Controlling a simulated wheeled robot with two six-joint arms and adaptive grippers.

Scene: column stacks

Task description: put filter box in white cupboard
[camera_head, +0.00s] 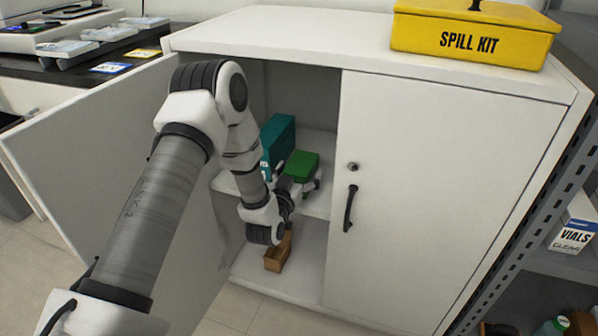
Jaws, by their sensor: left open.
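The white cupboard (450,180) has its left door (90,150) swung open and its right door shut. On its middle shelf stand a teal box (277,140) and, to the right of it, a smaller green box (303,164). No label reads as "filter", so I cannot tell which box is the filter box. My left arm reaches in through the open side. My left gripper (300,184) is open at the green box, with dark fingers showing at its front and right. The wrist hides part of the shelf and the lower part of the teal box.
A small brown box (278,252) sits on the cupboard's bottom. A yellow spill kit (473,35) is on top. A grey rack (590,265) with a vials box (575,228) stands at the right. The open door bounds the left side.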

